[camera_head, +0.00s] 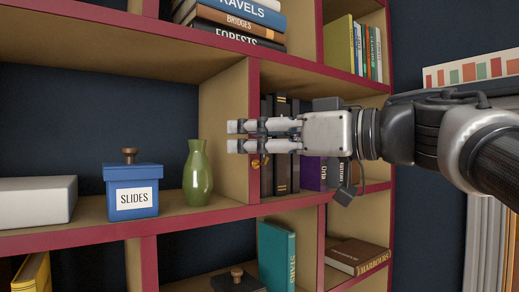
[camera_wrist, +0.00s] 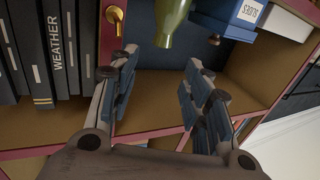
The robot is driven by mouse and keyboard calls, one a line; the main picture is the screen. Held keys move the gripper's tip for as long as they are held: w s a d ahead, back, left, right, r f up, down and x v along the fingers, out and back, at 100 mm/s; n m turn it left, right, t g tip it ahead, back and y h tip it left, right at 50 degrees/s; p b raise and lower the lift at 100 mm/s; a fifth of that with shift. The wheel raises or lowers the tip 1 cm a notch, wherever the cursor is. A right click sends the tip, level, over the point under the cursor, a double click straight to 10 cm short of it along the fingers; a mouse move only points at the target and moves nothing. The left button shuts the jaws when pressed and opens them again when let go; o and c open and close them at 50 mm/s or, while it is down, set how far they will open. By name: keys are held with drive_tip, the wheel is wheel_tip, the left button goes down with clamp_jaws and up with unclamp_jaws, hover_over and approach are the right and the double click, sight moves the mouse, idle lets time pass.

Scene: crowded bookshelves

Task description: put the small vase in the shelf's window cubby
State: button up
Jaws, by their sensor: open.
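A small green vase (camera_head: 197,174) stands upright on the middle shelf (camera_head: 172,221), between a blue box and an upright divider. It also shows at the top of the wrist view (camera_wrist: 172,18), upside down and partly cut off. My gripper (camera_head: 236,136) is in front of the shelf, above and to the right of the vase, fingers pointing left. Its fingers are apart and empty in the wrist view (camera_wrist: 158,66), with the vase beyond them. I cannot tell which compartment is the window cubby.
The blue SLIDES box (camera_head: 132,192) is left of the vase, and a white box (camera_head: 35,202) farther left. A teal book (camera_head: 277,255) stands below.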

drive_tip(key=d+r+t, duration=0.1)
drive_tip(key=t, duration=0.1)
drive_tip(key=w+r+m+t, duration=0.1)
drive_tip(key=t, duration=0.1)
drive_tip(key=w+d+r+m+t+h, duration=0.1)
drive_tip(key=shift+w+d+r+t, duration=0.2)
drive_tip(key=shift+d+t, duration=0.1)
drive_tip(key=shift+t, duration=0.1)
drive_tip(key=s+d+f+m+t+h, duration=0.1)
drive_tip(key=d+f+m+t+h, duration=0.1)
drive_tip(key=d+f+m+h, duration=1.2)
drive_tip(key=s+d+f+n+g+h, duration=0.1)
drive_tip(key=s+f+g, duration=0.2)
drive_tip(key=f, duration=0.7)
drive_tip(key=s+d+f+n+g+h, duration=0.1)
drive_tip(key=s+d+f+g+h, duration=0.2)
drive_tip(key=f, duration=0.6)
drive_tip(key=s+a+f+n+g+y, duration=0.1)
drive_tip(key=s+a+f+g+y, duration=0.1)
drive_tip(key=s+f, duration=0.6)
drive_tip(key=s+a+f+n+g+y, duration=0.1)
drive_tip(key=s+a+f+g+y, duration=0.1)
drive_tip(key=s+a+f+g, duration=0.3)
drive_tip(key=s+f, duration=0.3)
drive_tip(key=f, duration=0.2)
drive_tip(key=shift+s+n, duration=0.25)
drive_tip(key=shift+n, duration=0.15)
